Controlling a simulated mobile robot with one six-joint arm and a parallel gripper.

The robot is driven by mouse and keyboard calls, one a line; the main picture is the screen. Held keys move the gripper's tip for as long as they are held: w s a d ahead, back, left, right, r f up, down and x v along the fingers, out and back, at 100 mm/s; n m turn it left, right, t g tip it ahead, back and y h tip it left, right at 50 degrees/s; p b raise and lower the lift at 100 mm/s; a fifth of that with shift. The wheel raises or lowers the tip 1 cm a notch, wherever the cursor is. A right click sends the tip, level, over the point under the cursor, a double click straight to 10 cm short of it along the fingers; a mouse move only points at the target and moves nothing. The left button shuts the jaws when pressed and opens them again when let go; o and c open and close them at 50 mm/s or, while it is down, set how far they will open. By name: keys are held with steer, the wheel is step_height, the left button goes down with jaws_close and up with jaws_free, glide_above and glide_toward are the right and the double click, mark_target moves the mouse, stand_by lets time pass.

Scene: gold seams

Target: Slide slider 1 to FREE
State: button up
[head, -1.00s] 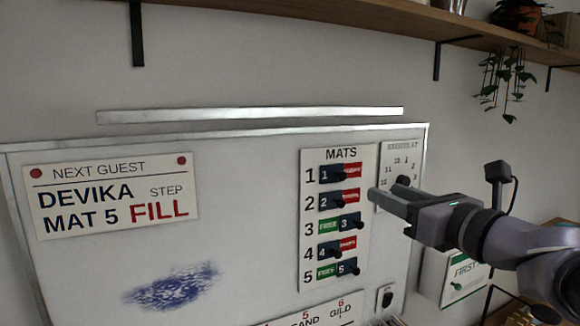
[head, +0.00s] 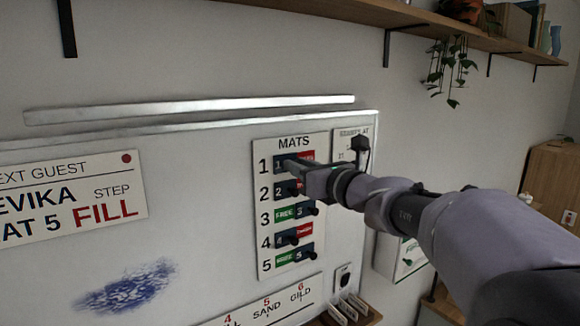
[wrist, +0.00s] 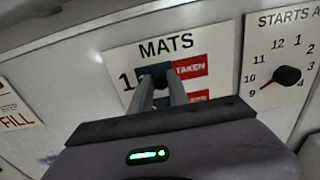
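Slider 1 is a dark blue block with a black knob (wrist: 160,82), at the left end of its track in row 1 of the MATS panel (head: 290,141). The red TAKEN label (wrist: 190,67) shows to its right. My gripper (wrist: 159,78) is at row 1, with one finger on each side of the knob. The fingers stand apart with a gap between them; I cannot tell whether either touches the knob. In the head view my gripper (head: 297,166) partly covers row 1.
Below are the row 2 slider (head: 287,190), row 3 slider (head: 308,209) and more sliders with protruding knobs. A STARTS AT dial (wrist: 287,76) is close on the right. A shelf (head: 400,22) runs above, with a trailing plant (head: 447,65).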

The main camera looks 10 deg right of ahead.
jaws_close()
stand_by(1.0)
steer(key=d, duration=0.2)
steer(key=w+d+p, duration=0.1)
steer(key=d, duration=0.1)
steer(key=w+d, duration=0.1)
steer(key=d, duration=0.1)
steer(key=shift+w, duration=0.2)
steer(key=shift+a, duration=0.2)
